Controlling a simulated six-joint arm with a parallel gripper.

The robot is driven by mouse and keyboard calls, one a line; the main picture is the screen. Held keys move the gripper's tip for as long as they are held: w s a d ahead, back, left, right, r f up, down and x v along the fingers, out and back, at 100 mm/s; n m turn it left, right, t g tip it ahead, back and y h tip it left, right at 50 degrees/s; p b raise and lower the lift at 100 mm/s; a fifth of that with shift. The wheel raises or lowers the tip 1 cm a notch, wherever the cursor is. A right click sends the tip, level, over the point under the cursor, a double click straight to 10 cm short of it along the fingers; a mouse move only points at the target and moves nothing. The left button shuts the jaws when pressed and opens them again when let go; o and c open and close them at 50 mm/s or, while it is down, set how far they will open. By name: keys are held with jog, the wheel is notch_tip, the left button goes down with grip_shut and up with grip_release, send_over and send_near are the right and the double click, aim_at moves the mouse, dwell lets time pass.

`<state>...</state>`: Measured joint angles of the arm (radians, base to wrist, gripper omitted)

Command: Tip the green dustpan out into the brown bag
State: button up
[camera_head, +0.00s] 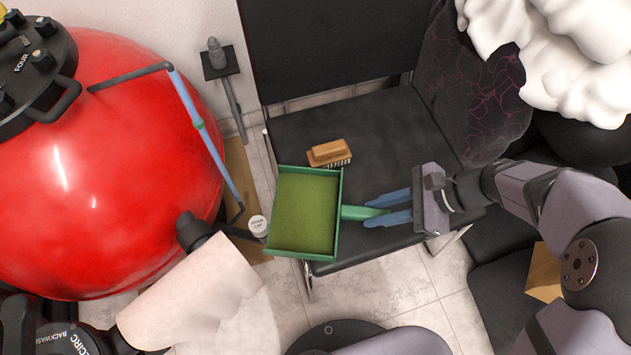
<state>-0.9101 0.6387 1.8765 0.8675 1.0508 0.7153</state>
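The green dustpan (336,233) is near the middle of the view, over the left side of a black chair seat and partly past its edge. Its pan looks level and is covered by a layer of olive-green material (305,208). My gripper (364,213) comes from the right, its two blue fingers along either side of the dustpan's handle and close against it. I cannot tell how high the pan is above the seat. A brown, bag-like thing (543,273) is at the lower right on a dark surface, partly hidden behind my arm. Its opening is not clear.
A wooden brush (329,153) lies on the chair seat (375,130) just behind the dustpan. A large red tank (110,150) with a blue-grey pole fills the left. A beige cloth-like piece (190,295) is at lower left. White fabric (560,60) is piled at upper right.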

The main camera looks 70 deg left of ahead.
grip_shut()
jog(key=shift+r, duration=0.1)
jog(key=shift+r+p, duration=3.9)
jog(key=shift+p, duration=0.3)
